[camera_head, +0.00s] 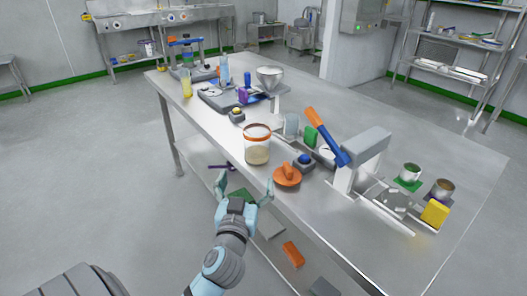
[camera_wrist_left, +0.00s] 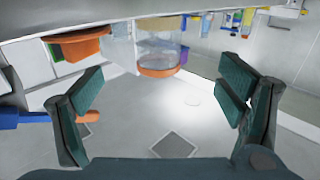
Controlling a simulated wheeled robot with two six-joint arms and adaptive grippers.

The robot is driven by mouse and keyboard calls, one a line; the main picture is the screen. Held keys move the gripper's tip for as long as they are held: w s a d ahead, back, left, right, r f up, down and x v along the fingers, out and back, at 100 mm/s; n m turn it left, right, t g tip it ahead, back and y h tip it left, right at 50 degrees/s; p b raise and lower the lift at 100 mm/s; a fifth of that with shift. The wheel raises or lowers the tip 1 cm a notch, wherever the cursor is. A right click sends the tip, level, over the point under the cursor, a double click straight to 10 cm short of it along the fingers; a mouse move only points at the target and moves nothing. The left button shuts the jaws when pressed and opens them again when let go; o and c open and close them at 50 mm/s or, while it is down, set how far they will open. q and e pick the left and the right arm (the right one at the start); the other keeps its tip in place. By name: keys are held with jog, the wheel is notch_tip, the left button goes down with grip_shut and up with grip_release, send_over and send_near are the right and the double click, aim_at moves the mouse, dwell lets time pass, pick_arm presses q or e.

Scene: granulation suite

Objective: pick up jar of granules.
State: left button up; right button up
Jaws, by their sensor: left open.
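The jar of granules (camera_head: 257,148) is clear, with an orange band at its top and pale granules in its lower part. It stands upright near the front edge of the steel table (camera_head: 330,228). In the left wrist view the jar (camera_wrist_left: 158,45) appears upside down, at the top centre between the fingers. My left gripper (camera_head: 244,188) is open and empty, in front of the table edge and short of the jar. Its spread fingers also show in the left wrist view (camera_wrist_left: 165,92). My right gripper is in neither view.
An orange object with a knob (camera_head: 287,176) stands just right of the jar. Behind are a dark blue-topped item (camera_head: 304,161) and a green block (camera_head: 310,136). A press with a blue and orange lever (camera_head: 328,137) stands further right.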

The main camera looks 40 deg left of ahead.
aim_at(257, 148)
pick_arm(q)
jog(key=w, duration=0.3)
jog(key=w+a, duration=0.1)
jog(key=shift+w+f, duration=0.15)
jog(key=shift+f, duration=0.1)
jog(key=b+x, duration=0.1)
jog(key=x, duration=0.4)
jog(key=b+x, duration=0.1)
jog(key=x, duration=0.5)
jog(key=shift+s+a, duration=0.25)
jog(key=shift+a, duration=0.15)
jog(key=shift+w+a, duration=0.1)
jog(key=shift+w, duration=0.05)
jog(key=shift+r, duration=0.1)
jog(key=c, duration=2)
jog(key=shift+o, duration=0.2)
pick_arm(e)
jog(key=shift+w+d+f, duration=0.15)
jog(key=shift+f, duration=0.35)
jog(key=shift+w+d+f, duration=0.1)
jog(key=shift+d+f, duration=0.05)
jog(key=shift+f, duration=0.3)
